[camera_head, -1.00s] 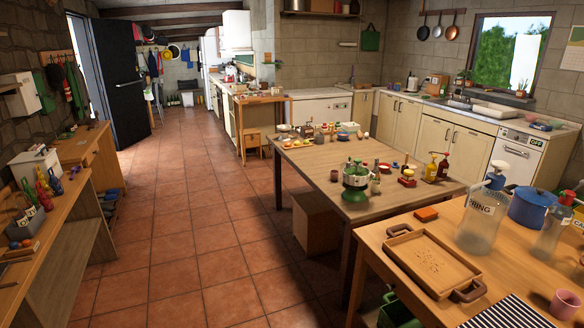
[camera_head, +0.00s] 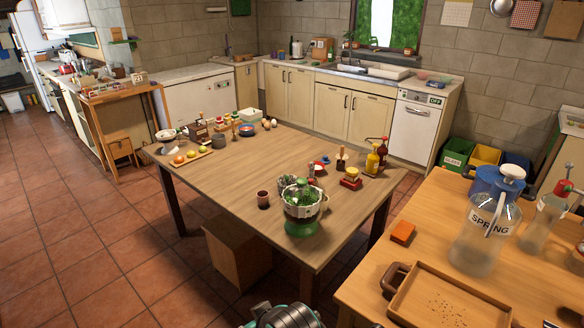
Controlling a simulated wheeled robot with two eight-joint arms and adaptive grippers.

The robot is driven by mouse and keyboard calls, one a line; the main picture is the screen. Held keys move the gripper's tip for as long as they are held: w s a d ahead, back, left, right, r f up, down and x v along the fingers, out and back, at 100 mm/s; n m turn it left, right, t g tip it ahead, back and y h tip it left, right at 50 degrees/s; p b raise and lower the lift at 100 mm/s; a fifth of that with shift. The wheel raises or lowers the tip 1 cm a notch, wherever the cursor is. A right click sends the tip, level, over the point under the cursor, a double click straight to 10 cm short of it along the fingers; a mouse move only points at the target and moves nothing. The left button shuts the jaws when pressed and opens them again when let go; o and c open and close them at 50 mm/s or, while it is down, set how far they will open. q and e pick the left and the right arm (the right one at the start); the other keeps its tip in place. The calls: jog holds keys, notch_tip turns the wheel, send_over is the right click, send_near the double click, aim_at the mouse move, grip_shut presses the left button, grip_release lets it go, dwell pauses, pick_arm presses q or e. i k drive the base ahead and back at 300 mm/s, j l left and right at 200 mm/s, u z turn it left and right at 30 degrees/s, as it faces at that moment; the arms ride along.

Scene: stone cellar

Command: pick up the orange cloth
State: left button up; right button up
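A small folded orange piece, which looks like the orange cloth (camera_head: 402,232), lies flat near the left edge of the wooden table (camera_head: 365,283) at the lower right. It sits just behind a wooden tray (camera_head: 455,300) and left of a clear bottle labelled SPRING (camera_head: 478,235). Nothing covers it. Part of my own arm shows at the bottom edge, but no fingertips are visible. Neither gripper can be seen in this view.
A blue pot (camera_head: 484,182) and a red-topped spray bottle (camera_head: 545,215) stand on the same table. A second table (camera_head: 240,180) behind it holds a green-based planter (camera_head: 302,212), sauce bottles and several small items. Tiled floor (camera_head: 120,255) is free at left.

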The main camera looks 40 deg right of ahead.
aim_at(402, 232)
jog(key=i+j+z, duration=0.1)
jog(key=i+z, duration=0.15)
jog(key=i, duration=0.2)
jog(key=i+j+z, duration=0.25)
jog(key=i, duration=0.2)
jog(key=i+l+z, duration=0.1)
jog(key=i+z, duration=0.15)
jog(key=z, duration=0.15)
jog(key=i+z, duration=0.25)
jog(key=z, duration=0.2)
jog(key=i+z, duration=0.25)
jog(key=z, duration=0.15)
jog(key=i+z, duration=0.25)
jog(key=i, duration=0.05)
